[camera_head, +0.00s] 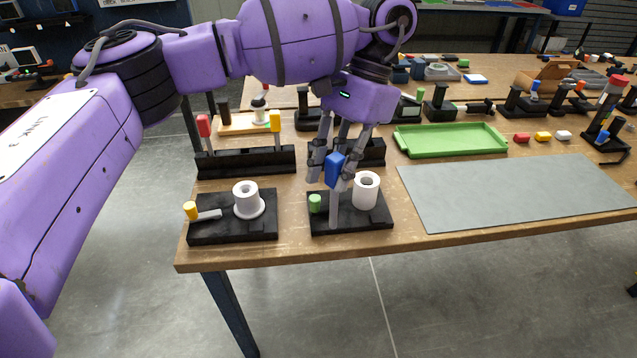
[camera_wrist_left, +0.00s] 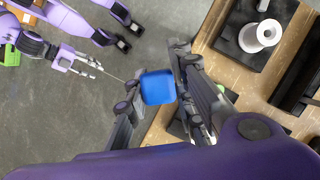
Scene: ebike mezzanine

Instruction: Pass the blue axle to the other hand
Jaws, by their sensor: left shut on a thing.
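My left gripper (camera_head: 332,170) is shut on the blue axle (camera_head: 335,171), holding it by its blue block-shaped end with the grey shaft hanging straight down. The shaft's lower end overlaps a black fixture with a green knob (camera_head: 315,204) and a white cylinder (camera_head: 366,190); I cannot tell whether it touches. In the left wrist view the blue end (camera_wrist_left: 158,87) sits between the two fingers. My right gripper (camera_wrist_left: 93,66) shows small at the upper left of that view, fingers apart and empty. It is not in the head view.
A second black fixture (camera_head: 233,231) with a yellow knob and white flanged cylinder stands left. Black racks stand behind both. A green tray (camera_head: 450,140) and a bare grey mat (camera_head: 520,191) lie right. Open floor lies beyond the table's front edge.

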